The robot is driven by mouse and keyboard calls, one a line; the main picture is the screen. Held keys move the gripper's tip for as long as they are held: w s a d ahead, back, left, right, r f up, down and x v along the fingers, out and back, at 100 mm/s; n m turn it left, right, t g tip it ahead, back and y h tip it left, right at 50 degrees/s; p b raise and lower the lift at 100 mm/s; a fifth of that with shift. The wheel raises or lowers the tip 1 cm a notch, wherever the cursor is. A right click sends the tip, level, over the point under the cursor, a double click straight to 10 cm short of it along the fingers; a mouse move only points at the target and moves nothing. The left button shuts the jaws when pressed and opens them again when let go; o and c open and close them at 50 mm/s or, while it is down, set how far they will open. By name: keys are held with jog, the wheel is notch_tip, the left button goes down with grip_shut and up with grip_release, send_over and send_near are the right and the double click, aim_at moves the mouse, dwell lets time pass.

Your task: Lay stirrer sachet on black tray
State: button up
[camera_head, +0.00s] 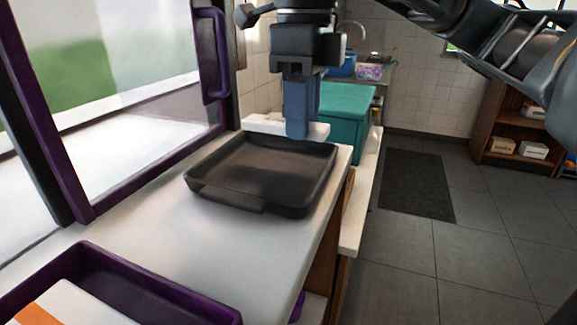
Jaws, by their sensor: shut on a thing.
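The black tray (262,172) lies flat on the white counter in the middle of the view and looks empty. My gripper (299,76) points down above the tray's far edge. It is shut on a narrow blue piece that hangs upright below the fingers, which I take to be the stirrer sachet (298,112). The sachet's lower end shows in front of a white block, close to the tray's back rim. I cannot tell whether it touches the tray.
A purple tray (165,297) with a white and orange item is at the front left. A purple-framed window (75,170) borders the counter's left. A teal box (345,108) stands behind the black tray. Bare counter (235,235) lies between the trays.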

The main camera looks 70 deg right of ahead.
aim_at(288, 169)
jog(key=shift+w+a+f+b, duration=0.45)
jog(key=shift+w+f, duration=0.2)
jog(key=shift+w, duration=0.2)
notch_tip(288, 169, down, 4)
jog(key=b, duration=0.4)
jog(key=shift+f, duration=0.1)
jog(key=o, duration=1)
notch_tip(288, 169, up, 12)
jog(key=shift+r+p, duration=0.25)
jog(key=shift+p, duration=0.75)
